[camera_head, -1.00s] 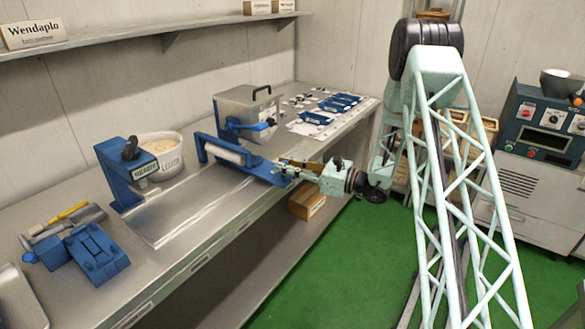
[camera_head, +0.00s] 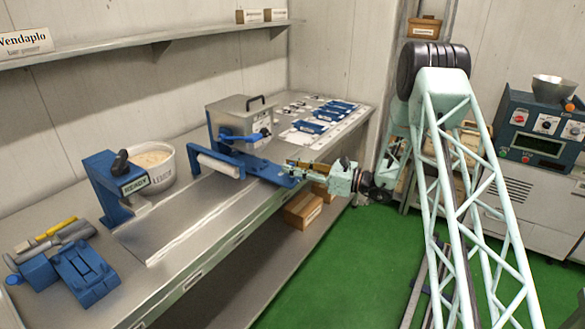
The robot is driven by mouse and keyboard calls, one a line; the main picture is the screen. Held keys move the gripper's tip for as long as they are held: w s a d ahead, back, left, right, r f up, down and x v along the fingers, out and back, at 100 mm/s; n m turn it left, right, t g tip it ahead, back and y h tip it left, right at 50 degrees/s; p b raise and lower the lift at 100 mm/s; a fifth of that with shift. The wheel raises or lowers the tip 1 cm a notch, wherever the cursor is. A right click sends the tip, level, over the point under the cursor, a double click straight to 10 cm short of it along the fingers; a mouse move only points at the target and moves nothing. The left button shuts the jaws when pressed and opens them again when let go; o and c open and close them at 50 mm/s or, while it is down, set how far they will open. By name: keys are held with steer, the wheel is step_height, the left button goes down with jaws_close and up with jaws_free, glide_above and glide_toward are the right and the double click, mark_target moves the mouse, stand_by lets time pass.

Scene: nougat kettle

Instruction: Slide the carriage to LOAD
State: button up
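No LOAD mark is readable in this view, and I cannot tell for certain which part is the carriage. A blue frame (camera_head: 194,160) with a white roller (camera_head: 219,165) sits at the bench's front edge. A flat blue part (camera_head: 270,172) runs from it to the right, out to my gripper. My gripper (camera_head: 291,170) is pale green with dark and brass-coloured fingers, pointing left over the right end of this blue part. The fingers are small and overlap the blue, so contact and opening are unclear.
A grey machine with a handle (camera_head: 237,112) stands behind the roller. Blue tools (camera_head: 85,270) lie front left. Boxes (camera_head: 303,210) sit below the bench.

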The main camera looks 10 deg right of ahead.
steer(key=shift+o, duration=1.1)
steer(key=shift+d, duration=0.1)
steer(key=v, duration=1.1)
steer(key=shift+s+d, duration=0.15)
steer(key=shift+d, duration=0.2)
